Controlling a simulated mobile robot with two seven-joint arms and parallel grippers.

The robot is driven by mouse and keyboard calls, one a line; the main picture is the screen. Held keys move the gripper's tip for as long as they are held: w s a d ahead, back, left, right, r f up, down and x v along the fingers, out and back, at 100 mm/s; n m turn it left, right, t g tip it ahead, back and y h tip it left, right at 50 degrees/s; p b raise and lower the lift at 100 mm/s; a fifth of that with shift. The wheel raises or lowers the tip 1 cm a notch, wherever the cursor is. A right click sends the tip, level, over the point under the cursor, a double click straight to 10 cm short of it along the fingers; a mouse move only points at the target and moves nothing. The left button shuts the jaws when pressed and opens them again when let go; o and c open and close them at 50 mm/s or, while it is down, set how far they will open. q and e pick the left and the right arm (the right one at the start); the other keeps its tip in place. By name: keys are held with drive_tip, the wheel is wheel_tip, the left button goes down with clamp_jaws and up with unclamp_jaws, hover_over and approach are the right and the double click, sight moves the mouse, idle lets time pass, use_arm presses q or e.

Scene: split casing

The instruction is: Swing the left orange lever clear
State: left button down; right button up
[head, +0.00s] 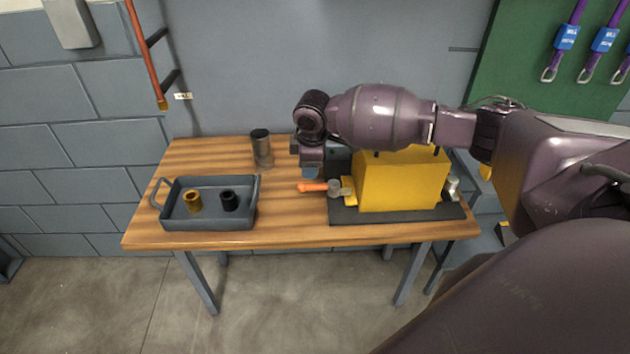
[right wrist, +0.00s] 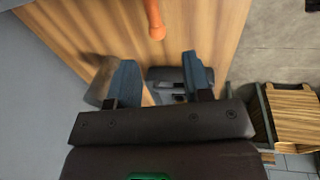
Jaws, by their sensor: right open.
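The left orange lever (head: 312,187) sticks out to the left from a grey pivot at the lower left side of the yellow casing (head: 395,185). In the right wrist view the lever's rounded end (right wrist: 154,22) shows at the top, just beyond the fingertips and apart from them. My right gripper (head: 311,173) hangs just above and behind the lever in the head view. Its blue fingers stand apart with nothing held between them, as the right wrist view (right wrist: 161,68) shows. My arm hides part of the casing's back and top. My left gripper is not in view.
The casing stands on a dark base plate (head: 345,215) on a wooden table (head: 290,230). A grey tray (head: 170,222) with a brass piece (head: 193,202) and a black piece (head: 229,201) stands at left. A metal cylinder (head: 262,150) stands behind. The table's middle is clear.

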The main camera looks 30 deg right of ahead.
sight(314, 185)
drive_tip(key=shift+g, duration=0.3)
drive_tip(key=f, duration=0.2)
drive_tip(key=d+f, duration=0.1)
drive_tip(key=f, duration=0.2)
drive_tip(key=w+d+f+b, duration=0.1)
drive_tip(key=f, duration=0.1)
drive_tip(key=shift+w+d+f, duration=0.1)
drive_tip(key=shift+d+f, duration=0.05)
drive_tip(key=shift+f, duration=0.25)
drive_tip(key=shift+w+f, duration=0.1)
drive_tip(key=shift+f, duration=0.55)
drive_tip(key=c, duration=0.7)
clamp_jaws()
